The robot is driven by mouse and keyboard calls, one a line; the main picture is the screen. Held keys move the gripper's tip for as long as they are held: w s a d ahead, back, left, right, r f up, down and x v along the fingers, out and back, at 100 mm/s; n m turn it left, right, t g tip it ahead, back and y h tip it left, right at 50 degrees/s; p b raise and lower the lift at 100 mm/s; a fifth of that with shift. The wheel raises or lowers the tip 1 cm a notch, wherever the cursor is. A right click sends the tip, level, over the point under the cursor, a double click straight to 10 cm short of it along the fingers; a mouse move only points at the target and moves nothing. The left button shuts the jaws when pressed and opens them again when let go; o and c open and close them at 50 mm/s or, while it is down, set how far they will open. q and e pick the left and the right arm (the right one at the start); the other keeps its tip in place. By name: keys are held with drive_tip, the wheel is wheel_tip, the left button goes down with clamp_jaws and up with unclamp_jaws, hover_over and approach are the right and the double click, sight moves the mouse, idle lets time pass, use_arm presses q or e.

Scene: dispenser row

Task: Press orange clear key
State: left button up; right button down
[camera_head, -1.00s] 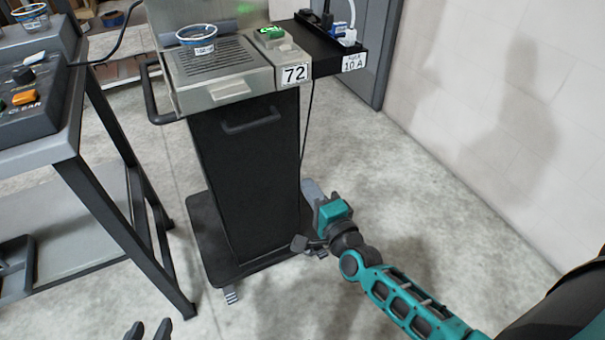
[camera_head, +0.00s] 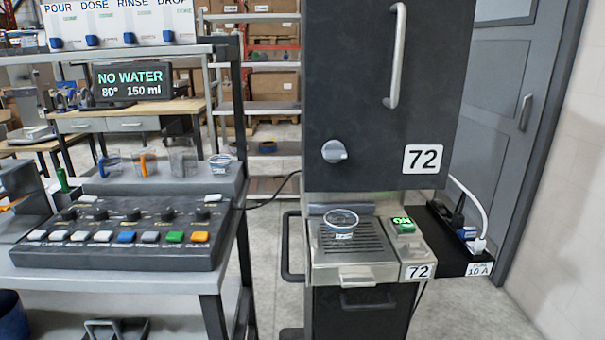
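The orange key (camera_head: 199,237) is at the right end of the front row of keys on the black control panel (camera_head: 120,262), with the lettering CLEAR below it. A green key (camera_head: 175,237) is just to its left, then grey, blue and white keys. The panel sits on a grey cart with a display (camera_head: 133,83) behind it reading NO WATER, 80°, 150 ml. Neither of my grippers shows in this view.
Several cups, one a clear jug (camera_head: 183,160), stand on a raised shelf behind the panel. To the right is the black dispenser (camera_head: 380,110) marked 72, with a small blue-rimmed tub (camera_head: 341,222) on its drip grate. A power strip (camera_head: 470,250) lies beside it.

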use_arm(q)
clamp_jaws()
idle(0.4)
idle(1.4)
